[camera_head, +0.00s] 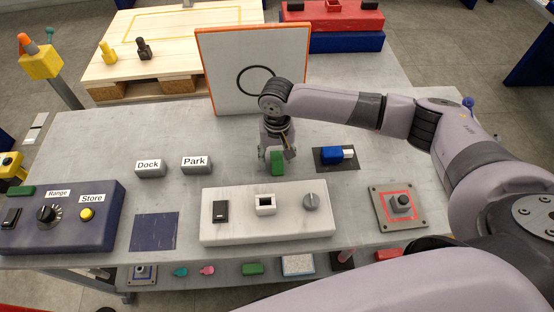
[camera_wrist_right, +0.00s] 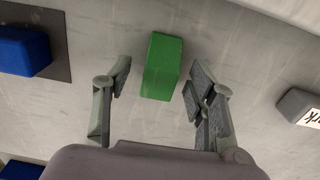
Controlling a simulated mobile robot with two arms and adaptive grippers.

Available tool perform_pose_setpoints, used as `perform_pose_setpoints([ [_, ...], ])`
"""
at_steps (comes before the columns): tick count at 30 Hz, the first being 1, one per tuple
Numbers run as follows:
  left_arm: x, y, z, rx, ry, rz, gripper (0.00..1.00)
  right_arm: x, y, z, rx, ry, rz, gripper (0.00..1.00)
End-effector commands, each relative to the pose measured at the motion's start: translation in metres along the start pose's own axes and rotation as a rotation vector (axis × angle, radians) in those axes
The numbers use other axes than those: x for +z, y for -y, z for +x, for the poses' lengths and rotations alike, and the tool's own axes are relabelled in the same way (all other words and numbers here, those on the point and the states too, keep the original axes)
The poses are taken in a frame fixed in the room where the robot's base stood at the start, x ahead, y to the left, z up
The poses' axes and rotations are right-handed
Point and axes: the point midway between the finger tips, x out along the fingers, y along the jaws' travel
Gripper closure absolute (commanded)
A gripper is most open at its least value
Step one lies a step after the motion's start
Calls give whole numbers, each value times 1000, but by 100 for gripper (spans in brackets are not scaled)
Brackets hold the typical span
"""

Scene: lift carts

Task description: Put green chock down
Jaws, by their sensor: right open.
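The green chock (camera_head: 277,162) is on the grey tabletop behind the white control panel, directly under my right gripper. My right gripper (camera_head: 277,155) points down with its fingers on either side of the chock. In the right wrist view the green chock (camera_wrist_right: 162,66) lies between the fingertips of the right gripper (camera_wrist_right: 157,85), with a gap on both sides. The right gripper is open. My left gripper does not show in either view.
A white panel (camera_head: 325,222) with a switch and knob stands in front. A blue block (camera_head: 332,154) lies on a dark pad to the right. "Dock" (camera_head: 149,166) and "Park" (camera_head: 196,165) blocks stand left. A white board (camera_head: 222,80) stands behind.

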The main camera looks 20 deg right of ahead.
Motion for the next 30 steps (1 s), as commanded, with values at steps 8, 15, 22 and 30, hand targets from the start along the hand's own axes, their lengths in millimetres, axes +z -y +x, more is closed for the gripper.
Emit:
perform_pose_setpoints([
  [8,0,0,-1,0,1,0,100,0,0,12,0,-1,-2,48],
  [15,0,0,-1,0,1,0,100,0,0,12,0,-1,-1,59],
  [22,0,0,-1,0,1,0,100,0,0,12,0,-1,-1,74],
  [30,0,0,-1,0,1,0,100,0,0,12,0,-1,-1,92],
])
